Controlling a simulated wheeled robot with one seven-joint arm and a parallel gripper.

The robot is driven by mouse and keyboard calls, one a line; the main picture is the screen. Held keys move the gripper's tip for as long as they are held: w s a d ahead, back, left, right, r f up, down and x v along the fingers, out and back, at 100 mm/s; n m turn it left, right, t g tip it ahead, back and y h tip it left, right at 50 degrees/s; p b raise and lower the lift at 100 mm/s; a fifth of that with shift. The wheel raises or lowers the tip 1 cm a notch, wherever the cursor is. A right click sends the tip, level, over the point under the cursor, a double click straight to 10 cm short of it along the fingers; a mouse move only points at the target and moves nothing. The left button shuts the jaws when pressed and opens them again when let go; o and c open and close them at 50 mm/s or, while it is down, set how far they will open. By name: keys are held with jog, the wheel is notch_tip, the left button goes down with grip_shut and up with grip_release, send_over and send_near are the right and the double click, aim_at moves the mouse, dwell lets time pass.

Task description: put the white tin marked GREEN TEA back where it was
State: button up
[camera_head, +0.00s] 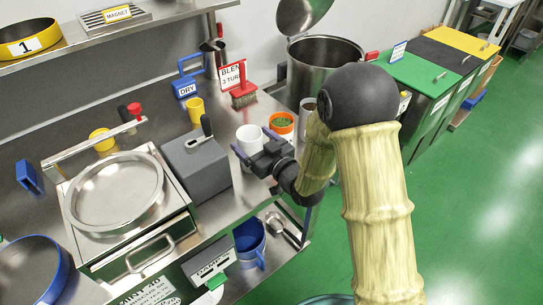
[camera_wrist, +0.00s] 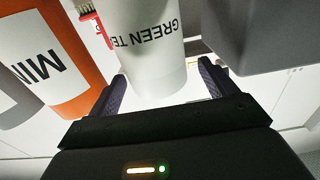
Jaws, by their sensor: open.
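The white tin marked GREEN TEA (camera_wrist: 150,45) stands on the steel counter, its lettering upside down in the wrist view. In the head view the white tin (camera_head: 250,138) is partly hidden by my gripper. My gripper (camera_head: 256,152) is open, with one finger on each side of the tin. In the wrist view the fingers of my gripper (camera_wrist: 160,85) show left and right of the tin's lower part. I cannot tell whether either finger touches it.
An orange tin marked MIN (camera_wrist: 62,60) stands close beside it, also the orange tin (camera_head: 282,124) in the head view. A grey box (camera_head: 197,168) stands on the other side. A red brush (camera_head: 243,94) and yellow cup (camera_head: 195,110) are behind. A large pot (camera_head: 322,75) stands farther back.

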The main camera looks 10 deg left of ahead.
jog(key=b+v, duration=0.1)
jog(key=v, duration=0.7)
jog(key=shift+w, duration=0.15)
jog(key=shift+d, duration=0.1)
jog(key=w+d+f+m+g+h, duration=0.1)
jog(key=d+f+m+h, duration=0.15)
jog(key=d+h, duration=0.4)
jog(key=d+f+m+g+h, duration=0.1)
jog(key=d+f+m+h, duration=0.2)
jog(key=d, duration=0.6)
jog(key=s+d+r+m+g+h, duration=0.1)
jog(key=s+d+m+g+h, duration=0.3)
jog(key=s, duration=0.9)
jog(key=d+g, duration=0.3)
jog(key=d, duration=0.2)
jog(key=shift+r, duration=0.3)
